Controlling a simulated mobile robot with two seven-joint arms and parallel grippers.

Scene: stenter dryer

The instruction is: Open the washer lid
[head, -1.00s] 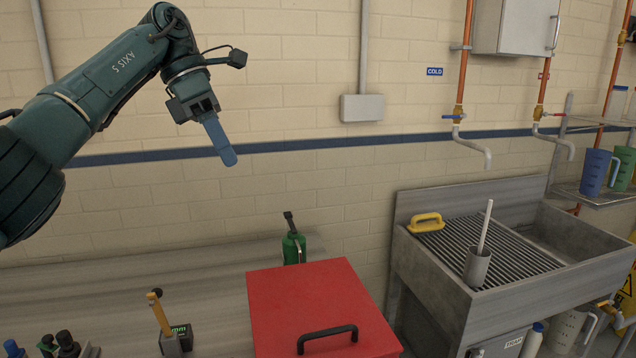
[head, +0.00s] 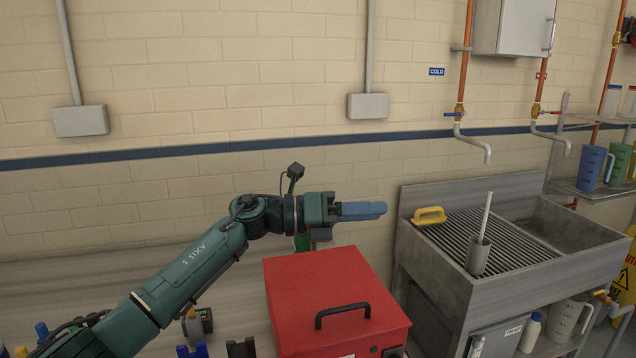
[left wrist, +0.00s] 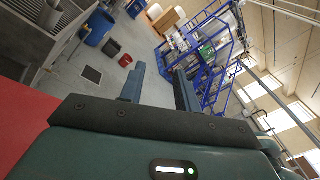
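The washer is a red box (head: 335,340) at the bottom centre of the head view. Its flat red lid (head: 320,280) looks shut and has a black bar handle (head: 343,311) near its front edge. My left gripper (head: 375,210) has blue fingers pointing right, above and behind the lid in the picture, apart from the handle. In the left wrist view its two fingers (left wrist: 160,88) stand apart with nothing between them. A red surface (left wrist: 25,115), likely the lid, shows at that view's left edge. My right gripper is not in view.
A steel sink (head: 480,285) with a grated drain, a yellow-handled brush (head: 428,215) and a grey cup (head: 480,255) stands to the right. Small tools crowd the bench left of the washer.

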